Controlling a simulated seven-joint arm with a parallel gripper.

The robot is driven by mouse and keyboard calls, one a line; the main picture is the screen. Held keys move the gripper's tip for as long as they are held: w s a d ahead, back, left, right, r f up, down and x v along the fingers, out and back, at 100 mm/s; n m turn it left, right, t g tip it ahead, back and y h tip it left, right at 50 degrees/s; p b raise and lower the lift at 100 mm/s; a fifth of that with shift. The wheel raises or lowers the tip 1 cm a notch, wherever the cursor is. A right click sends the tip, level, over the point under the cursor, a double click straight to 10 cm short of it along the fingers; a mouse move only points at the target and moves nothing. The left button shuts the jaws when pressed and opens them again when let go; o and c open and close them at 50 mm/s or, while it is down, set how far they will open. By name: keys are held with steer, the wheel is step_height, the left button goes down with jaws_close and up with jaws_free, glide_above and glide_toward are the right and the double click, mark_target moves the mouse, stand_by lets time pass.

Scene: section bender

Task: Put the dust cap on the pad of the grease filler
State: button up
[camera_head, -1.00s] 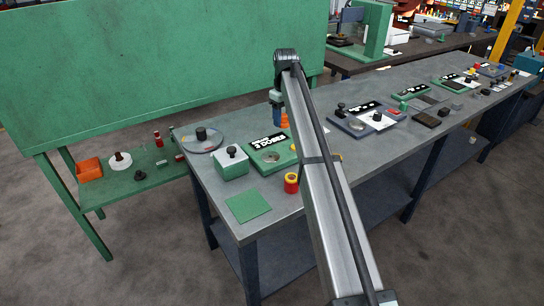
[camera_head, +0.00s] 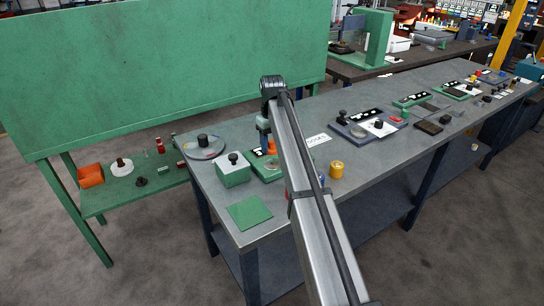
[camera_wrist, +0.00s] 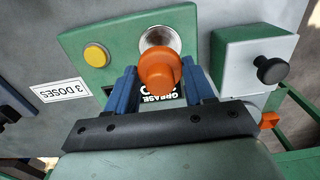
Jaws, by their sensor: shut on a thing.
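The orange dust cap (camera_wrist: 160,72) is held between the blue fingers of my gripper (camera_wrist: 163,86) in the wrist view. In the head view, my gripper (camera_head: 267,143) is low over the grease filler (camera_head: 258,164), a green plate on the bench. In the wrist view the grease filler (camera_wrist: 118,32) has a round silver cup (camera_wrist: 160,38) and a yellow disc (camera_wrist: 96,54). The cap overlaps the cup's near edge; I cannot tell whether they touch. My fingers and the cap hide part of the "GREASE" lettering. I cannot tell which part is the pad.
A green box with a black knob (camera_head: 233,171) stands close left of the filler, and a disc with a black knob (camera_head: 204,147) behind it. A yellow cylinder (camera_head: 336,169) stands right of my arm. A green mat (camera_head: 249,212) lies at the front corner.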

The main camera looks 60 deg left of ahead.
mark_target(272, 163)
steer(key=shift+f, duration=2.55)
steer(key=shift+f, duration=0.15)
steer(key=o, duration=1)
step_height(272, 163, up, 12)
steer(key=shift+r, duration=0.15)
